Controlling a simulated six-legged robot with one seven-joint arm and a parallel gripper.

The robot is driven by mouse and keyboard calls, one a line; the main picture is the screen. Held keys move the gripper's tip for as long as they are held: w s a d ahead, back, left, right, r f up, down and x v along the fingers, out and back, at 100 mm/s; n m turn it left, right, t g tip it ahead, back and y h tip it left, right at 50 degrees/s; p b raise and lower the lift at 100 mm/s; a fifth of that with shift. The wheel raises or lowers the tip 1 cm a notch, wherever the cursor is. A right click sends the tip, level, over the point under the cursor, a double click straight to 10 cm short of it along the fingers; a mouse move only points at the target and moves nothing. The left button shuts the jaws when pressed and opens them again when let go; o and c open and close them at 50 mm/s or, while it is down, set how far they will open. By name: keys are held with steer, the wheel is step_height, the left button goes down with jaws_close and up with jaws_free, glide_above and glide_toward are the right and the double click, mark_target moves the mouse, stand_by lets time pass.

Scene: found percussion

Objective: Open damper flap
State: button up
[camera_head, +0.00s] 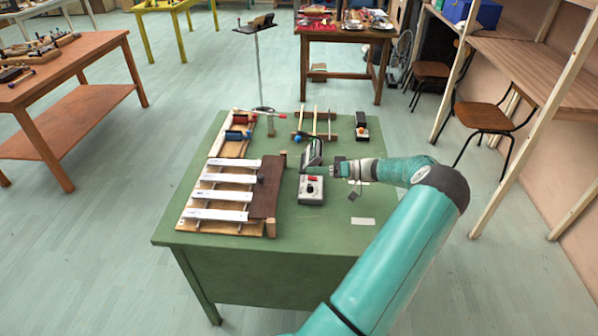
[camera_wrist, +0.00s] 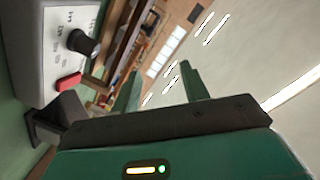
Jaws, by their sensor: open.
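A dark brown board (camera_head: 264,196), which looks like the damper flap, lies along the right side of a wooden frame with several white bars (camera_head: 221,195). It appears to lie flat beside the bars' right ends. My gripper (camera_head: 329,168) is to the right of the board, above the green table, and apart from it. In the wrist view my gripper (camera_wrist: 158,86) has its two fingers spread with nothing between them. The board cannot be made out clearly in the wrist view.
A grey box (camera_head: 311,190) with a red switch and black knob stands just below my gripper; it also shows in the wrist view (camera_wrist: 52,50). A dark upright panel (camera_head: 313,152) stands behind. The green table (camera_head: 325,228) has free room at its front.

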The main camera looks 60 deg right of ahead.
steer(key=v, duration=0.6)
stand_by(0.4)
